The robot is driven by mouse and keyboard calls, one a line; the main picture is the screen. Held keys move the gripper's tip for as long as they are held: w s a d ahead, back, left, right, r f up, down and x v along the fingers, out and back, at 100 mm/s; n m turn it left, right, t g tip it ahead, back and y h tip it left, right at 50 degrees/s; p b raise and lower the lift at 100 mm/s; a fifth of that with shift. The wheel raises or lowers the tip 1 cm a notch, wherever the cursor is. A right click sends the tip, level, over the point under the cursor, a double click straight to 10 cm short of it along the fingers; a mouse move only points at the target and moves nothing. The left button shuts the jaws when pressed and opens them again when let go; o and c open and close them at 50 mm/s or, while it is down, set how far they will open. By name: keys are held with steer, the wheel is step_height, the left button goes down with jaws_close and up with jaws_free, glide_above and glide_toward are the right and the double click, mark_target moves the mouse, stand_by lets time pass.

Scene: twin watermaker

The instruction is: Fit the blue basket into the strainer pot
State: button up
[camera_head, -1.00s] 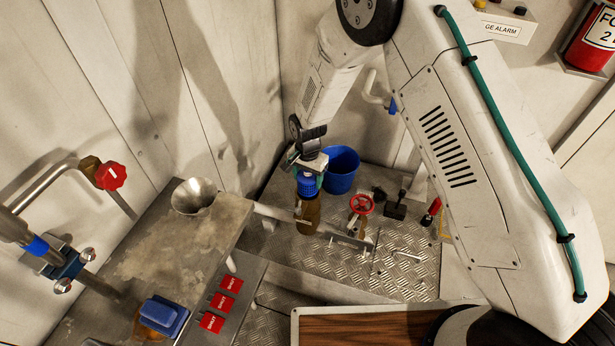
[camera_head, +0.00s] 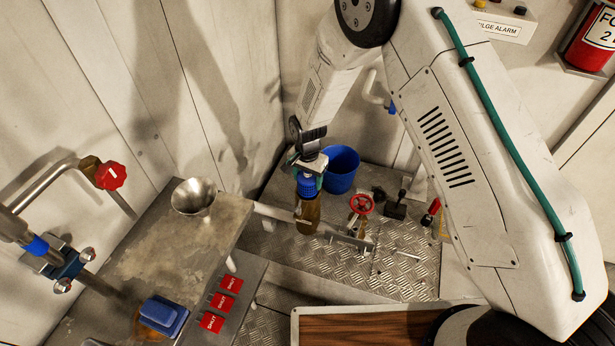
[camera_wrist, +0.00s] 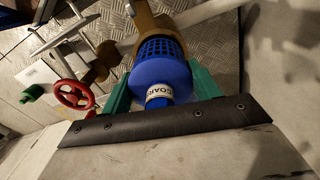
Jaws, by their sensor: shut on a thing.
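The blue basket (camera_wrist: 160,62) has a mesh body and a white band with lettering that reads in part "COAR". My gripper (camera_wrist: 158,88) has green fingers closed on either side of the basket's narrow end in the wrist view. In the head view my gripper (camera_head: 310,168) points down and the basket (camera_head: 307,187) shows just below it. The strainer pot (camera_head: 308,214), a brown bronze body, is directly below the basket. It also shows in the wrist view (camera_wrist: 148,20), beyond the mesh. The basket's mesh is still visible; how far its far end enters the pot is hidden.
A blue bucket (camera_head: 341,170) stands close behind the pot. A red handwheel (camera_head: 361,204) and pipework are to the right on the chequered floor plate.

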mark_target(307, 186)
steer(key=shift+f, duration=2.1)
steer(key=o, duration=0.9)
steer(key=shift+r, duration=0.1)
step_height(307, 186, up, 8)
steer(key=shift+f, duration=0.2)
